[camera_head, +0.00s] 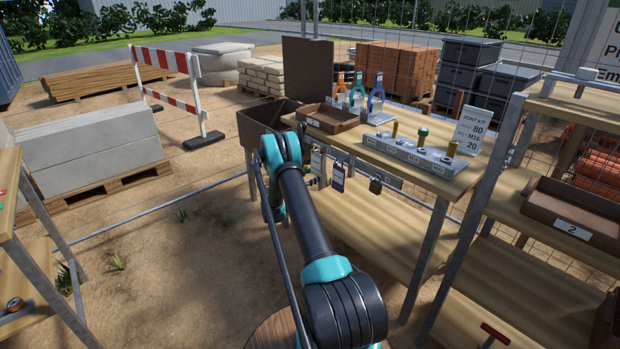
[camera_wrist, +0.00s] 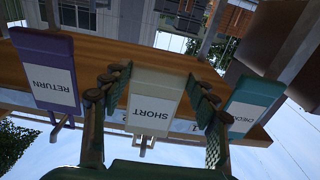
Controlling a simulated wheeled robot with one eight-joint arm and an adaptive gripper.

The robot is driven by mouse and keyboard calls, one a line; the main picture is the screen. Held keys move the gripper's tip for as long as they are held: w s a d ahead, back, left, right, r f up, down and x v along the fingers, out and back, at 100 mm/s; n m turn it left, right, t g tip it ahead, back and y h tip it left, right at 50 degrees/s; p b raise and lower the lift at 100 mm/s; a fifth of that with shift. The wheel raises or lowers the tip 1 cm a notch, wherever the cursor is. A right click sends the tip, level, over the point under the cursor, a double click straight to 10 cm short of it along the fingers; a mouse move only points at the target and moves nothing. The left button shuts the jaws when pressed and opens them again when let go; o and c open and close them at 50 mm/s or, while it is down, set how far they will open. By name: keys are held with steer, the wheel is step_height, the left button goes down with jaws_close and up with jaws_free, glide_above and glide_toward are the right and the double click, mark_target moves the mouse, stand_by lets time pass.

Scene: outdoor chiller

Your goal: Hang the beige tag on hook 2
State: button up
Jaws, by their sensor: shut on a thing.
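The beige tag (camera_wrist: 155,102), lettered SHORT, is between the two fingers of my gripper (camera_wrist: 157,84) in the wrist view, which shows the scene upside down. The gripper is shut on the tag's sides. A metal hook (camera_wrist: 146,146) shows right at the tag's lower picture end; whether it passes through the tag cannot be told. A small 2 is on the rail (camera_wrist: 118,127) near it.
A purple RETURN tag (camera_wrist: 45,72) and a teal tag (camera_wrist: 250,105) hang on either side, close to my fingers. A dark padlock (camera_head: 375,186) hangs farther right. The table (camera_head: 410,178) holds a brown tray (camera_head: 328,118) and a metal block (camera_head: 410,152) with several pegs.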

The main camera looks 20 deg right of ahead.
steer(key=shift+w+d, duration=0.1)
steer(key=shift+d, duration=0.15)
steer(key=shift+f, duration=0.6)
steer(key=o, duration=2.2)
steer(key=shift+c, duration=0.2)
steer(key=shift+f, duration=0.15)
steer(key=shift+f, duration=0.55)
